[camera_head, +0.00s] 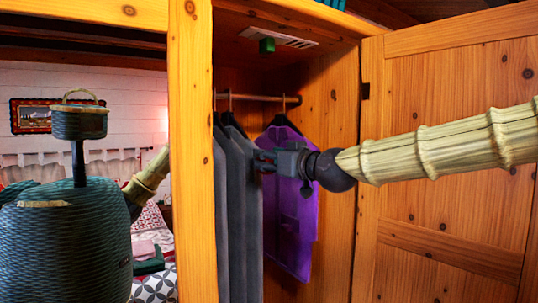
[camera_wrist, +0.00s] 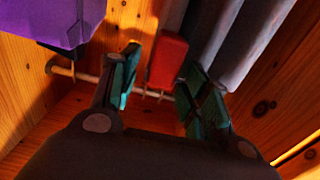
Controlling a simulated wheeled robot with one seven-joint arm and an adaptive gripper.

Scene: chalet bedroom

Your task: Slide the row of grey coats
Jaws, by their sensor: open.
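The row of grey coats (camera_head: 238,210) hangs from the rail (camera_head: 258,98) in the left part of the open wardrobe. In the wrist view the grey coats (camera_wrist: 222,40) fill the upper right. My gripper (camera_head: 264,160) is open, with its fingertips at the right side of the row, between the coats and a purple garment (camera_head: 297,225). In the wrist view my gripper (camera_wrist: 162,85) has one finger close to the grey coats; I cannot tell whether it touches them. A red thing (camera_wrist: 168,60) shows between the fingers, apart from the left one.
The purple garment (camera_wrist: 65,22) hangs behind my wrist, on the right. The wardrobe post (camera_head: 192,150) stands left of the coats, and the open door (camera_head: 455,150) is at the right. A small green block (camera_head: 267,46) is under the wardrobe's top.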

